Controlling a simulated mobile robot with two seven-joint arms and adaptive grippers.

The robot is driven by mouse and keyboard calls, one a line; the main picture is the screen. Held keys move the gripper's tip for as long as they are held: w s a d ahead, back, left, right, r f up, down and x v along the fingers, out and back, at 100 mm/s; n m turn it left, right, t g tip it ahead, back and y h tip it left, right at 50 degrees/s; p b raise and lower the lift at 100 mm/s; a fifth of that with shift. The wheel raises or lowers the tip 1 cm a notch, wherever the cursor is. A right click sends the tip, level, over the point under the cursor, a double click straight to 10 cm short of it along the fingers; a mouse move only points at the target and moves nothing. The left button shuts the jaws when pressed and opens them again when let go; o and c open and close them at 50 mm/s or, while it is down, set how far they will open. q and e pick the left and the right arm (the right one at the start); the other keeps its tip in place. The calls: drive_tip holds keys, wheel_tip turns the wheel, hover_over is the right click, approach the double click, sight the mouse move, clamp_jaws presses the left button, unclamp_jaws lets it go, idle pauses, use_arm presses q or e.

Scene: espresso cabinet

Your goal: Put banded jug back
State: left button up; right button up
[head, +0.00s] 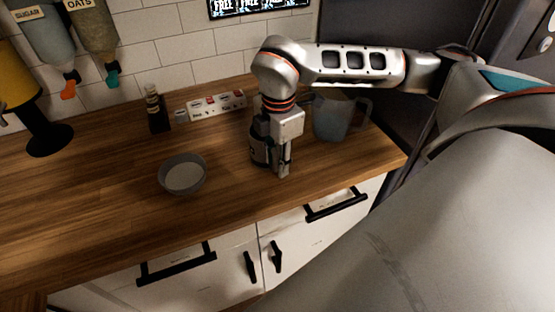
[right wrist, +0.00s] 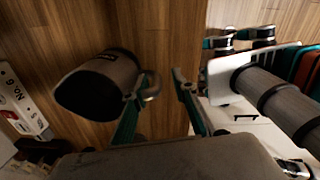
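The jug I take for the banded jug (right wrist: 98,86) is grey with a dark interior and a dark band. It stands on the wooden counter in the right wrist view, its handle towards my right gripper. In the head view the jug (head: 258,150) is largely hidden behind that gripper. My right gripper (right wrist: 165,80) has its fingers apart, with bare counter visible between them. One finger is at the jug's handle; whether it touches is unclear. In the head view the right gripper (head: 281,172) points down near the counter's front edge. My left gripper is not in view.
A blue-grey jug (head: 333,117) stands behind my right gripper, to the right. A grey bowl (head: 183,175), dark bottle (head: 156,110) and white labelled strip (head: 212,106) are to the left. Dispensers hang at the back left. The counter's left front is clear.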

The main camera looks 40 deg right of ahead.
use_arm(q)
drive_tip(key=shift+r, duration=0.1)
use_arm(e)
drive_tip(key=shift+r, duration=0.1)
